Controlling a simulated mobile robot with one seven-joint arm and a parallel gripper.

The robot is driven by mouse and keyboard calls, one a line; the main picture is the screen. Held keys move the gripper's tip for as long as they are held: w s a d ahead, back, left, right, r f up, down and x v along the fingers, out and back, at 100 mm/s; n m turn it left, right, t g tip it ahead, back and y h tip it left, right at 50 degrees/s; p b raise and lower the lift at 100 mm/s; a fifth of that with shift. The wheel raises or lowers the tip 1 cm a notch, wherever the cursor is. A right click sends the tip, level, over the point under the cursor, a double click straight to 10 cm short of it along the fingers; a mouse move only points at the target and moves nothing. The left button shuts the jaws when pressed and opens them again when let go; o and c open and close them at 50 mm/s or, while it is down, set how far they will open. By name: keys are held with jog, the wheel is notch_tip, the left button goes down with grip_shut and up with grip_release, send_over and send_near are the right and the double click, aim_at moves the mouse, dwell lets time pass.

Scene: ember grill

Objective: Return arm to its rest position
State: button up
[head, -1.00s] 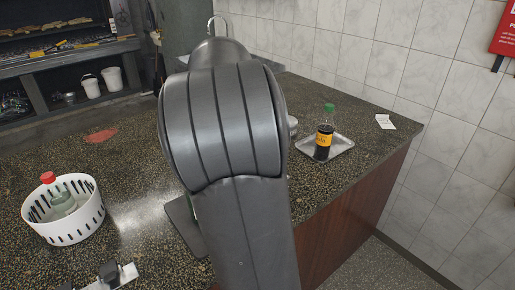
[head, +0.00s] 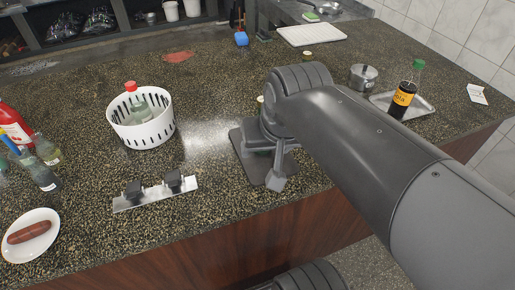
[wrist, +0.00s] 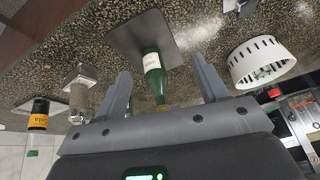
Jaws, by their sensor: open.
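My gripper (wrist: 160,67) is open, with its two fingers spread apart in the wrist view. A green bottle with a pale label (wrist: 152,62) shows between and beyond the fingers, on a dark square mat (wrist: 125,35). No contact between finger and bottle is visible. In the head view my arm comes in from the lower right and reaches over the counter to the dark mat (head: 246,170). My wrist and gripper hide most of the bottle there.
A white slotted basket (head: 125,133) holds a red-capped bottle (head: 138,100). A metal holder (head: 155,194) lies before it. A sausage plate (head: 45,248) is at left. A cola bottle (head: 402,98), metal tray (head: 425,103) and pot (head: 363,77) stand at right.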

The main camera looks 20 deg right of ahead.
jog(key=shift+s+a+f+n+t, duration=0.3)
jog(key=shift+s+a+f+n, duration=0.25)
jog(key=shift+s+a+n, duration=0.4)
jog(key=shift+d, duration=0.1)
dwell(0.6)
